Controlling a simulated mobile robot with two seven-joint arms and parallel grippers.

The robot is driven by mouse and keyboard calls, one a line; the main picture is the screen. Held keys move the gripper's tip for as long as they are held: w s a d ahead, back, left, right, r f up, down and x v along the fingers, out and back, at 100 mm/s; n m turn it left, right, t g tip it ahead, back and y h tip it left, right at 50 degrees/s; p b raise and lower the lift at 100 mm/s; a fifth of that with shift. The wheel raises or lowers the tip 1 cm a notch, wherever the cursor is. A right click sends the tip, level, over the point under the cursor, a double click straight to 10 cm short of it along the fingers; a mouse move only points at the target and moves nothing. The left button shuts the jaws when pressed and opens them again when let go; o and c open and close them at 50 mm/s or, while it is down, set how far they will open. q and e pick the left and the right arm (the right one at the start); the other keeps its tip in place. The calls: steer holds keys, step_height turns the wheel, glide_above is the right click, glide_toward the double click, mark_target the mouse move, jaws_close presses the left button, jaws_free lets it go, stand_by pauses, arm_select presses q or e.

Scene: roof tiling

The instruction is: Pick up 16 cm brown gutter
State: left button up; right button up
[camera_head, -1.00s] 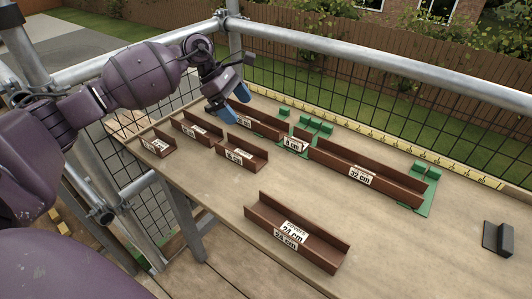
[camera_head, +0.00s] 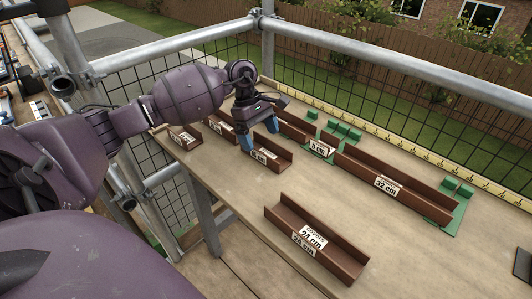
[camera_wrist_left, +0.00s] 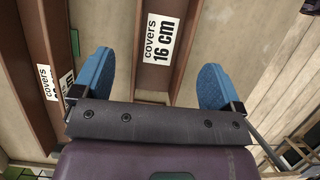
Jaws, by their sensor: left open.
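The brown 16 cm gutter (camera_wrist_left: 178,72), with a white "covers 16 cm" label, runs up and down in the left wrist view. It appears to be the short brown gutter (camera_head: 278,148) under my left gripper in the head view, where its label is too small to read surely. My left gripper (camera_head: 259,137) is open and empty above it. In the wrist view its blue fingertips (camera_wrist_left: 156,80) lie to either side of the gutter. Whether they reach down beside its walls I cannot tell. My right gripper is out of view.
Two short gutters (camera_head: 222,125) lie to the left. A back row of gutters, including a 32 cm one (camera_head: 410,190), sits by green blocks (camera_head: 343,131) and a yellow ruler (camera_head: 400,141). A 24 cm gutter (camera_head: 330,243) lies in front, with bare table (camera_head: 225,185) left of it.

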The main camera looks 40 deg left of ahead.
mark_target(266, 148)
arm_select(q)
steer(key=x, duration=0.4)
steer(key=shift+d, duration=0.35)
steer(key=c, duration=1)
steer(key=shift+c, duration=0.2)
steer(key=shift+r, duration=0.15)
